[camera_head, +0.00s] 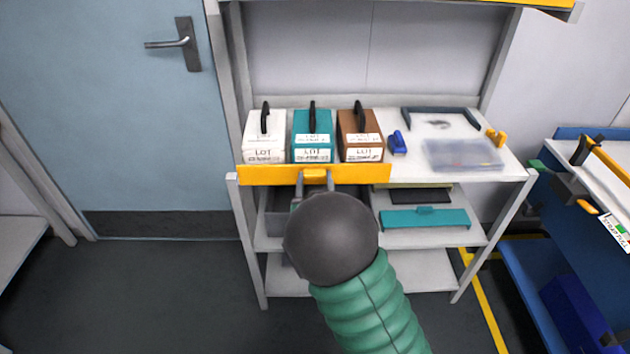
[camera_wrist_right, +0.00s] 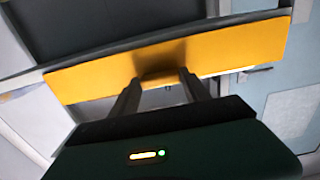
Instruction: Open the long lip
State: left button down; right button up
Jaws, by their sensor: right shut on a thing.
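The long lip is a yellow strip (camera_head: 265,175) along the front edge of the shelf's top surface, below the lot boxes. It stands upright across the left part of that edge. My right gripper (camera_head: 314,178) is at the middle of the lip, shut on its yellow tab. In the right wrist view the lip (camera_wrist_right: 220,52) spans the picture, and the gripper fingers (camera_wrist_right: 160,88) meet at the tab. My left gripper is in neither view.
White (camera_head: 265,136), teal (camera_head: 312,135) and brown (camera_head: 360,134) lot boxes with black handles stand behind the lip. A clear tray (camera_head: 462,154) and a blue item (camera_head: 397,142) lie to their right. A blue bench (camera_head: 590,190) stands at the right.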

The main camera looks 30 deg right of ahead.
grip_shut()
notch_tip(320, 180, down, 7)
jog(key=b, duration=0.4)
jog(key=shift+r+b, duration=0.15)
jog(key=shift+b, duration=0.2)
jog(key=o, duration=1)
grip_release()
jog(key=shift+a+r, duration=0.1)
jog(key=shift+s, duration=0.15)
jog(key=p+v, duration=1.1)
jog(key=v, duration=0.5)
jog(key=shift+s+a+p, duration=0.2)
jog(key=shift+a+p, duration=0.1)
jog(key=shift+p, duration=0.1)
